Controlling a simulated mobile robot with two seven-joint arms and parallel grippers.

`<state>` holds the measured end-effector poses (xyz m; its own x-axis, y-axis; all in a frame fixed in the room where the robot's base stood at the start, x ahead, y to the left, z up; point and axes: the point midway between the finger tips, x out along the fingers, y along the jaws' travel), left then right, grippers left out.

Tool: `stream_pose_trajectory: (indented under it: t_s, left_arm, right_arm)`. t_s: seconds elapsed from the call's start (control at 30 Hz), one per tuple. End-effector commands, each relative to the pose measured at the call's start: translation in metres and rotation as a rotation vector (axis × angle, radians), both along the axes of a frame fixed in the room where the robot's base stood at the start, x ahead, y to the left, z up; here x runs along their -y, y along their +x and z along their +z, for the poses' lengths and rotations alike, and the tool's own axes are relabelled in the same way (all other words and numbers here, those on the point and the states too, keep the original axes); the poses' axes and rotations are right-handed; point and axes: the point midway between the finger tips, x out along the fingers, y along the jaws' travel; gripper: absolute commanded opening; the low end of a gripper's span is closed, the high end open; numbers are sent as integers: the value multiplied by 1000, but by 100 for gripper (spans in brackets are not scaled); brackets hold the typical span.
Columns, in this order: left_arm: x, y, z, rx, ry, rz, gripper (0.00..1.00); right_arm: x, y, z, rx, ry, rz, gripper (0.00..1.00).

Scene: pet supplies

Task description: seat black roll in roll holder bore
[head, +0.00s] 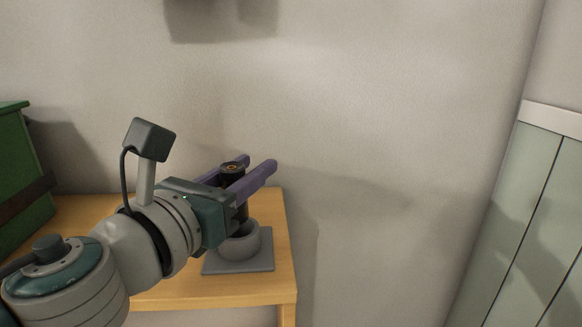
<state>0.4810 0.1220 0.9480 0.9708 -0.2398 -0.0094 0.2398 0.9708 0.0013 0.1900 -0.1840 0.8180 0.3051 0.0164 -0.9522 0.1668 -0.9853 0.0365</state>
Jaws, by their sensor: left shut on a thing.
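The black roll (241,213) stands upright between the purple fingers of my left gripper (257,163), which is shut on it. Its top, with an orange ring around the centre, shows between the fingers. The roll holder (251,245) is a grey round cup on a square grey base plate (238,267) on the table. The roll's lower end shows at the mouth of the holder bore, lined up over it; I cannot tell how deep it sits. The gripper body hides part of the roll and the cup's left side. My right gripper is not in view.
The wooden table (170,293) ends just right of the holder. A green box (20,180) with a dark band stands at the left. A plain wall (380,130) is close behind. Pale green panelling (525,220) is at the far right.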

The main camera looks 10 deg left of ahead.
Motion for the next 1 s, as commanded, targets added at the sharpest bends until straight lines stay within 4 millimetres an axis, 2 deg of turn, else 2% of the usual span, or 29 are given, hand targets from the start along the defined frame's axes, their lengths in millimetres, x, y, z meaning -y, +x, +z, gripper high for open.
stream_pose_trajectory:
  t_s: [1.0]
  left_arm:
    - [0,0,-20,0,0,0,0]
  right_arm:
    - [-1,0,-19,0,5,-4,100]
